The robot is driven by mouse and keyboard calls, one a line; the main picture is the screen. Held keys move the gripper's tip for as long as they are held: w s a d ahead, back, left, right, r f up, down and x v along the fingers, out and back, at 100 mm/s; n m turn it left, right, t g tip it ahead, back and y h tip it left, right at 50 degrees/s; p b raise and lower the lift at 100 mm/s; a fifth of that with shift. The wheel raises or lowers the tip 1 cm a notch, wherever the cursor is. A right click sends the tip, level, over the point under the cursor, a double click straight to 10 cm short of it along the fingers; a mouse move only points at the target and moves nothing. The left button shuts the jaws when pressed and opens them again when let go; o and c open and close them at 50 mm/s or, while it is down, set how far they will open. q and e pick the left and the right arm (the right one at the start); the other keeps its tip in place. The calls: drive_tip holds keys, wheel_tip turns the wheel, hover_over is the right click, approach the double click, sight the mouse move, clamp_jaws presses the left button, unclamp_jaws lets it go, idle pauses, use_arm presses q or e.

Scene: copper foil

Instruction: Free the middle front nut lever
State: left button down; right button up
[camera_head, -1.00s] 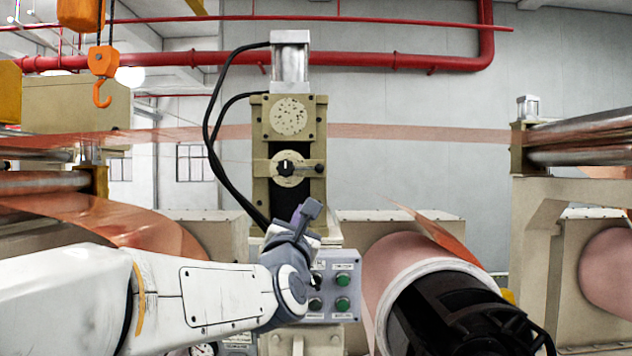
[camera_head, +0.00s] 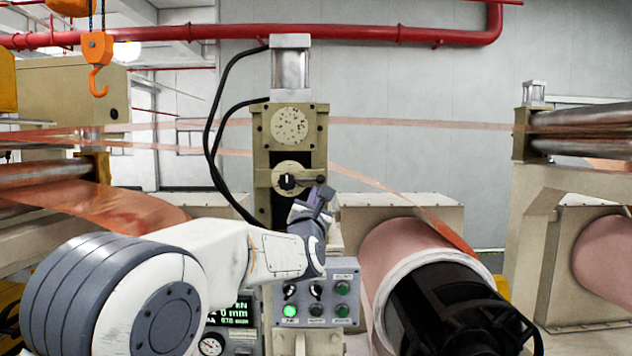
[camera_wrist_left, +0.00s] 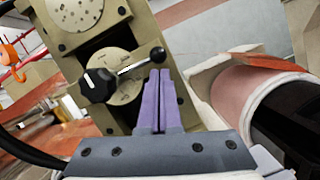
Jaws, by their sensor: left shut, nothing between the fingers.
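The nut lever is a black knob with a ball-ended arm (camera_head: 289,181) on a round pale plate on the front of the beige column (camera_head: 262,150). The knob also shows in the left wrist view (camera_wrist_left: 97,85), its arm pointing up and right to a black ball (camera_wrist_left: 158,55). My left gripper (camera_head: 325,192) is just below and beside the ball end. In the left wrist view its purple fingers (camera_wrist_left: 160,78) are together and empty, with tips close under the ball. Whether they touch it I cannot tell. My right gripper is out of view.
A control box (camera_head: 346,290) with knobs and buttons, one lit green, sits below the gripper. A copper roll (camera_head: 393,252) stands right of the column. Black cables (camera_head: 212,125) loop at its left. Thin copper foil (camera_head: 400,124) runs across behind. An orange hook (camera_head: 96,75) hangs upper left.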

use_arm(q)
drive_tip(key=shift+d+r, duration=0.1)
drive_tip(key=shift+r, duration=0.1)
idle(0.4)
drive_tip(key=shift+b, duration=0.35)
drive_tip(key=shift+d+r+n, duration=0.1)
drive_tip(key=shift+r+n, duration=0.05)
drive_tip(key=shift+n, duration=0.45)
